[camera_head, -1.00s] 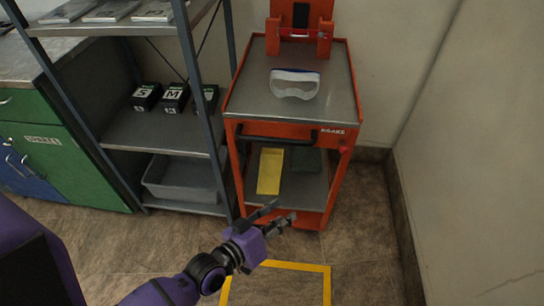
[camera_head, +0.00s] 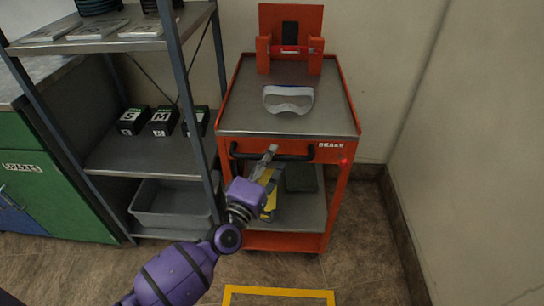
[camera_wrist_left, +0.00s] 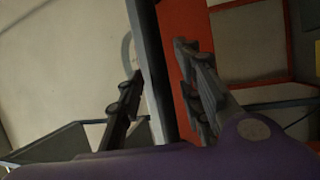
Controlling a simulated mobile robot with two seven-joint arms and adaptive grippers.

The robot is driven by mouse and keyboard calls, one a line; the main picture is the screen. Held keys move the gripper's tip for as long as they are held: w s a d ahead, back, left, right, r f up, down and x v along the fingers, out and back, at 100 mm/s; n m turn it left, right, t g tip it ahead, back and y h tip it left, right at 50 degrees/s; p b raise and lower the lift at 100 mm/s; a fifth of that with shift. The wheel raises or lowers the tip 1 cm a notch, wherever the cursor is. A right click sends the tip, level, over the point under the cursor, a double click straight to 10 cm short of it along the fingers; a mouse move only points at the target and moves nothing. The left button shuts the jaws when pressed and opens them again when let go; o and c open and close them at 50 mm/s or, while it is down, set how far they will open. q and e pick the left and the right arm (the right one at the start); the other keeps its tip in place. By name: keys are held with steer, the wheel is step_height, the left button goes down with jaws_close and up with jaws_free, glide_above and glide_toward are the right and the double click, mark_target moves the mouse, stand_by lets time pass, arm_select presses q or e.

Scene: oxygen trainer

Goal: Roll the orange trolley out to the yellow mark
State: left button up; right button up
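The orange trolley (camera_head: 334,205) stands against the back wall, right of the grey shelf rack. Its black handle (camera_head: 245,154) runs across the front below the grey top. My left gripper (camera_head: 270,168) is at the middle of the handle, its fingers overlapping the bar; contact cannot be told. In the left wrist view the left gripper (camera_wrist_left: 165,95) has its fingers apart, with a dark bar and the trolley's orange front (camera_wrist_left: 178,55) between or behind them. The yellow mark (camera_head: 280,292) is a floor outline in front of the trolley, partly cut off. My right gripper is not in view.
White goggles (camera_head: 288,99) lie on the trolley top, before an orange upright holder (camera_head: 290,25). A yellow item is on its lower shelf, partly hidden. The shelf rack (camera_head: 174,70) stands close on the left. The right wall (camera_head: 470,150) bounds open floor.

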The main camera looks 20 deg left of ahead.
arm_select(q)
steer(key=shift+w, duration=0.5)
steer(key=shift+c, duration=0.2)
steer(key=shift+r, duration=0.1)
jaws_close()
steer(key=shift+d, duration=0.1)
